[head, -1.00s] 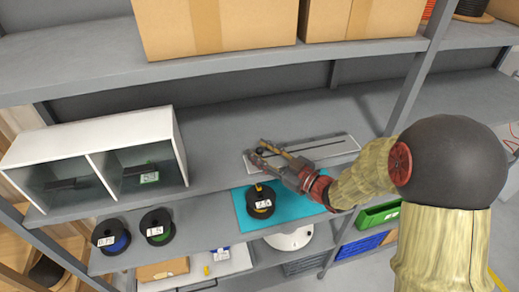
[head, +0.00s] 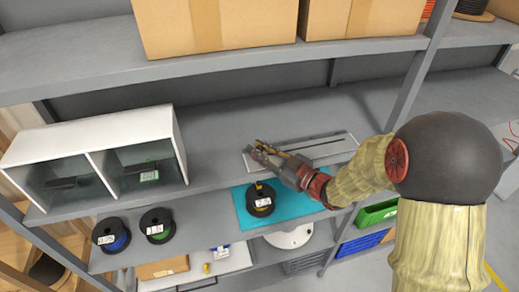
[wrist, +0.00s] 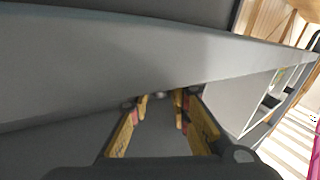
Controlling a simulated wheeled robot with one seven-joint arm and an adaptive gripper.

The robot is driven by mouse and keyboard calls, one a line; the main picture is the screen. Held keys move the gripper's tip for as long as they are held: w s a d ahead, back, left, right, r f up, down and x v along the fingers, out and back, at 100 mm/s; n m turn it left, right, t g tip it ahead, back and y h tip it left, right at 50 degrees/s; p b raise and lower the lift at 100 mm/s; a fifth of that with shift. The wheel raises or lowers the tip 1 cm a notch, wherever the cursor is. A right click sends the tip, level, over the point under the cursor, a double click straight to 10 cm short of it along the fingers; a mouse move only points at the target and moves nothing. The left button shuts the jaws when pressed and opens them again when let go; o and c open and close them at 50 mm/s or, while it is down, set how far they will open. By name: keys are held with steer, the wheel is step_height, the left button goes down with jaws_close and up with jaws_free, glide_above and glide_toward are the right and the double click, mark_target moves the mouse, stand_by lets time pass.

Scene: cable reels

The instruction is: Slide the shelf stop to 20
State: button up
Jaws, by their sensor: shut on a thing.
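The shelf stop's pale plate (head: 335,143) lies on the middle shelf, with a long dark slot along it. My gripper (head: 257,147) is at the left end of this plate, its fingers pointing left. Its fingers are closed on the small dark stop, which they mostly hide. In the wrist view, the yellow-padded fingers (wrist: 160,97) reach forward with a narrow gap between their tips. Scale numbers on the plate cannot be read in either view.
A teal mat (head: 243,215) with a black reel (head: 261,201) lies in front of the plate. Cardboard boxes (head: 220,25) sit on the shelf above. The shelf behind the plate is clear.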

mark_target(316, 145)
jaws_close()
steer(key=w+d, duration=0.1)
steer(key=d, duration=0.5)
steer(key=w+d+b, duration=0.1)
steer(key=w+d, duration=0.1)
steer(key=d, duration=0.5)
steer(key=w+d+b, duration=0.1)
steer(key=d, duration=0.5)
steer(key=shift+w+d, duration=0.25)
steer(key=shift+d, duration=0.05)
steer(key=o, duration=1)
jaws_free()
steer(key=v, duration=1.2)
steer(key=shift+s, duration=0.1)
